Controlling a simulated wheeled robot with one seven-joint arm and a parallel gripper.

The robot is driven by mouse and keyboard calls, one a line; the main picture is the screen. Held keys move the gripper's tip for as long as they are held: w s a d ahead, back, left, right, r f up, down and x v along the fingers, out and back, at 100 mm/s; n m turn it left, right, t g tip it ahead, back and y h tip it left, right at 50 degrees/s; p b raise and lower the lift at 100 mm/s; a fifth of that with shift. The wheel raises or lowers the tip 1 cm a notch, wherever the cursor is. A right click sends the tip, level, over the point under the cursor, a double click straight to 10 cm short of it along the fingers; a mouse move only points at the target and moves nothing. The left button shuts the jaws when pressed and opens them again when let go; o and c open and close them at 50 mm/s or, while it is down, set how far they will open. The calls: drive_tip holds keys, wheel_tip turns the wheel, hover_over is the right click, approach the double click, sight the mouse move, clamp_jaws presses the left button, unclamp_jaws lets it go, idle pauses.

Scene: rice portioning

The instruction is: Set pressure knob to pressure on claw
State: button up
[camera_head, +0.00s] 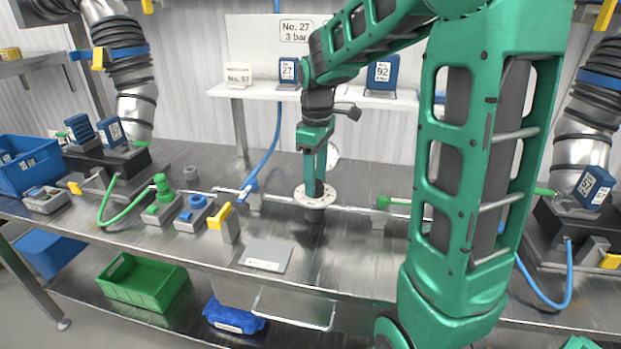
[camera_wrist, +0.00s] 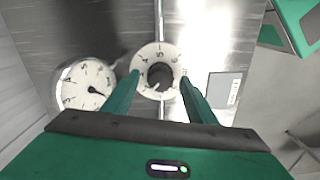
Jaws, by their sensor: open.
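The pressure knob (camera_wrist: 160,76) is a dark round knob in the middle of a white numbered dial ring (camera_wrist: 147,56) in the wrist view. In the head view the dial ring (camera_head: 326,197) lies over the bench under my gripper (camera_head: 314,182). My gripper (camera_wrist: 160,80) is open, with one finger on each side of the knob; I cannot tell whether they touch it. A white pressure gauge (camera_wrist: 80,78) with a dark needle is left of the knob; in the head view it is mostly hidden behind my gripper. A wall sign (camera_head: 296,30) reads "No. 27 3 bar".
A white shelf (camera_head: 262,92) behind holds a blue box labelled 27 (camera_head: 288,70) and one labelled 92 (camera_head: 382,73). A blue hose (camera_head: 270,150) runs left of my gripper. A grey plate (camera_head: 266,255) lies on the bench in front. Blue and green valves stand left.

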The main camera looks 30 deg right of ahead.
drive_tip(key=shift+c, duration=0.4)
drive_tip(key=c, duration=1)
drive_tip(key=shift+a, duration=0.35)
drive_tip(key=shift+d, duration=0.3)
drive_tip(key=shift+m, duration=0.3)
